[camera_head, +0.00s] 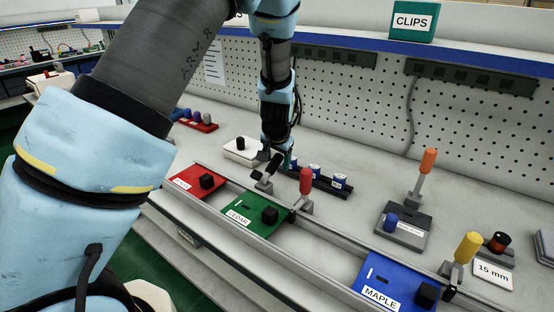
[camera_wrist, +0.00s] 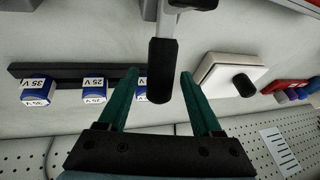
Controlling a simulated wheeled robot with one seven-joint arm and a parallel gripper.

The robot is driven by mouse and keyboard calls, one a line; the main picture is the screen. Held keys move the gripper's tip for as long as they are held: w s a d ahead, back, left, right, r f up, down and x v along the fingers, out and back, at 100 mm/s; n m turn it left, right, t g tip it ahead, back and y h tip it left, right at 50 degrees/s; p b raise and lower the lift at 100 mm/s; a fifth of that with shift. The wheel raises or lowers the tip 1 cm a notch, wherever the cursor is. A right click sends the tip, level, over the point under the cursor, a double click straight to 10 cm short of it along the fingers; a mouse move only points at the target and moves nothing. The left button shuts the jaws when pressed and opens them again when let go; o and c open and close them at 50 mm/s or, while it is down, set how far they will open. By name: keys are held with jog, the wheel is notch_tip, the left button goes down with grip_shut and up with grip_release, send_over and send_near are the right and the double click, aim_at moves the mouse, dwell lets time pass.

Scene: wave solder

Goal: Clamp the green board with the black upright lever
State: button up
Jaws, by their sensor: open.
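The green board (camera_head: 242,217), labelled CEDAR with a black block on it, lies between the two rails. The black lever (camera_head: 272,167) stands at the back rail behind the green board, its handle leaning up to the right. My gripper (camera_head: 281,157) is just behind and above that lever. In the wrist view, my gripper's green fingers (camera_wrist: 160,76) are apart, with the black lever handle (camera_wrist: 162,70) showing between them. Nothing is gripped, and I cannot tell whether either finger touches the handle.
A red board (camera_head: 186,182) and a blue MAPLE board (camera_head: 372,283) share the rails. Levers with red (camera_head: 306,181), yellow (camera_head: 468,248) and orange (camera_head: 428,160) handles stand to the right. A black rack of blue capacitors (camera_wrist: 66,78) and a white box (camera_wrist: 226,76) are near my gripper.

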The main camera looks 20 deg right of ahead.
grip_shut()
dwell(0.5)
dwell(0.9)
